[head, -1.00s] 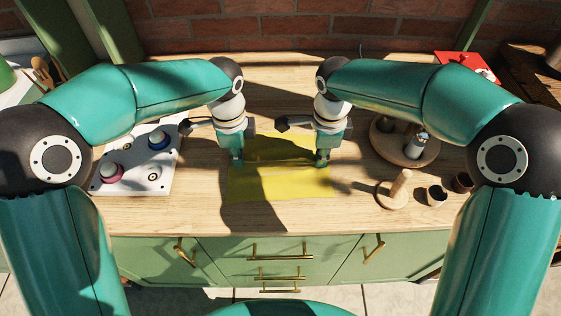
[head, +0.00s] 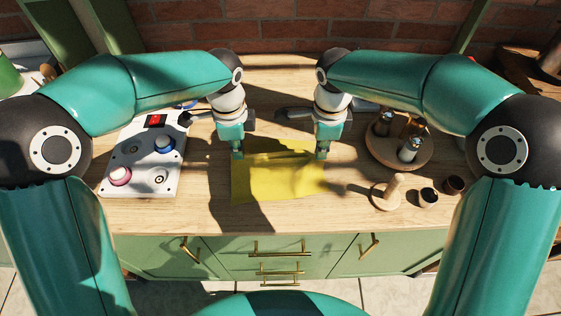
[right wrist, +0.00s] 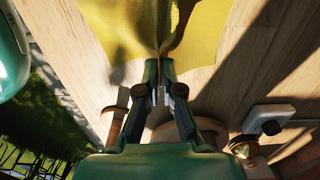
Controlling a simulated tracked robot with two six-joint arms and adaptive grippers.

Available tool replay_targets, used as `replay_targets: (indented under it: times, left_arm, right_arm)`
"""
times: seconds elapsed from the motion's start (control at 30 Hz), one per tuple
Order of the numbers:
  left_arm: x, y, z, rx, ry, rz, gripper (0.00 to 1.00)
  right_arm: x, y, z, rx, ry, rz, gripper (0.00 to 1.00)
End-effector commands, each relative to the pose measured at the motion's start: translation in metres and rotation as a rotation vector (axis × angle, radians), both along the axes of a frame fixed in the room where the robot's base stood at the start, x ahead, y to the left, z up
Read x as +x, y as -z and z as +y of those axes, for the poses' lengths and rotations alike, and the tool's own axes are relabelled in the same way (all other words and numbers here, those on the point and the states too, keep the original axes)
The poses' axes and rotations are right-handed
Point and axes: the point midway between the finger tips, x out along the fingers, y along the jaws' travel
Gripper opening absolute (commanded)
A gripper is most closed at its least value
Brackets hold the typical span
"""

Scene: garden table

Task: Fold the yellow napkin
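The yellow napkin (head: 280,182) lies on the wooden worktop in the head view, creased and partly raised at its far side. My right gripper (head: 321,155) is at its far right edge. In the right wrist view the fingertips (right wrist: 160,62) are together, with napkin cloth (right wrist: 110,28) gathered into a crease between them. My left gripper (head: 237,154) is at the napkin's far left edge, its tips close together on the cloth. The far edge between the grippers is partly in shadow.
A white board with knobs (head: 138,188) stands left of the napkin. On the right are a round wooden tray (head: 399,160) with shakers, a wooden post on a disc (head: 390,190) and two small dark cups (head: 428,198). The worktop in front of the napkin is clear.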

Motion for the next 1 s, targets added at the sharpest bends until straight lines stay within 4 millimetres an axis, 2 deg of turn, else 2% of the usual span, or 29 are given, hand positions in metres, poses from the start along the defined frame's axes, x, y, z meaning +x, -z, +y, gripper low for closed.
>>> replay_targets:
  times: [0.27, 0.47, 0.67, 1.0]
  left_arm:
    - [0.0, 0.0, 0.0, 0.0, 0.0, -0.001, 0.0]
    - [0.0, -0.011, 0.0, 0.0, 0.0, -0.001, 0.0]
    - [0.0, -0.036, 0.0, 0.0, 0.001, -0.001, 0.0]
    - [0.0, -0.091, -0.001, 0.0, 0.001, -0.001, 0.0]
  right_arm:
    - [0.0, 0.0, 0.0, 0.0, 0.0, 0.002, 0.0]
    - [0.0, -0.01, 0.0, 0.0, 0.0, 0.001, 0.0]
    - [0.0, -0.036, 0.0, 0.0, 0.0, 0.001, 0.0]
    - [0.0, -0.091, 0.001, 0.0, 0.001, 0.001, 0.0]
